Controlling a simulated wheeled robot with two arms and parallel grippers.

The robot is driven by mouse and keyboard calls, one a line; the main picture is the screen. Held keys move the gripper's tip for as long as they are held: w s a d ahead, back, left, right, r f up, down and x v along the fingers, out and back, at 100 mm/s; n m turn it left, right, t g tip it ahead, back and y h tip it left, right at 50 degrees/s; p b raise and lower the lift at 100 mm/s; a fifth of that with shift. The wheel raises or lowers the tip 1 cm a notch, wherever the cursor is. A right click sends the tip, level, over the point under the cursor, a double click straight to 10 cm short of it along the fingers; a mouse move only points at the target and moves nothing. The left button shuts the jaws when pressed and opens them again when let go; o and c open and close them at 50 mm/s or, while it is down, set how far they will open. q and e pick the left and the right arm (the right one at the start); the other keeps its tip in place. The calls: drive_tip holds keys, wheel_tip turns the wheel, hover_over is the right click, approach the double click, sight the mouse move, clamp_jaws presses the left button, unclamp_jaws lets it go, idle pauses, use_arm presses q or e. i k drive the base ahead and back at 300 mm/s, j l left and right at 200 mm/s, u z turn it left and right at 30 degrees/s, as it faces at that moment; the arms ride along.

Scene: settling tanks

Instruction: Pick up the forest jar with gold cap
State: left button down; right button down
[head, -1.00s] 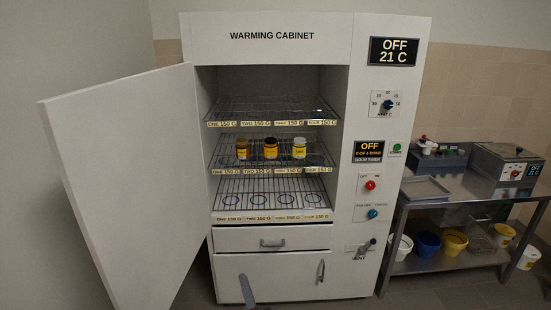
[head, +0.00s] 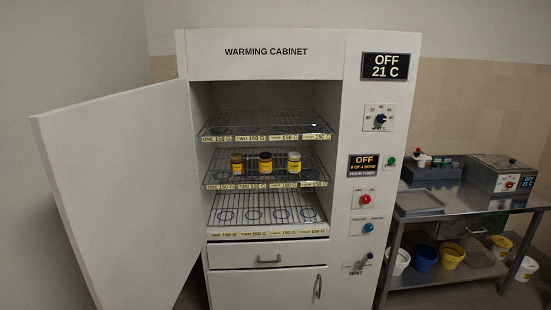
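Three small jars stand upright in a row on the middle wire shelf of the open warming cabinet. The left jar (head: 237,164) is amber-brown with a brownish-gold cap and a yellow label. The middle jar (head: 265,164) is dark with a black-looking cap and an orange-yellow label. The right jar (head: 294,163) has a pale cap and a yellow label. The label writing is too small to read, so I cannot tell for certain which is the forest jar. Neither of my grippers is in view.
The cabinet door (head: 125,200) stands open to the left. The upper shelf (head: 265,124) and lower shelf (head: 266,216) hold no jars. A closed drawer (head: 268,255) is below. A steel table (head: 460,213) with equipment and tubs stands at the right.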

sight(236, 161)
drive_tip(key=i, duration=1.05)
drive_tip(key=i+l+u, duration=0.15)
drive_tip(key=i, duration=0.85)
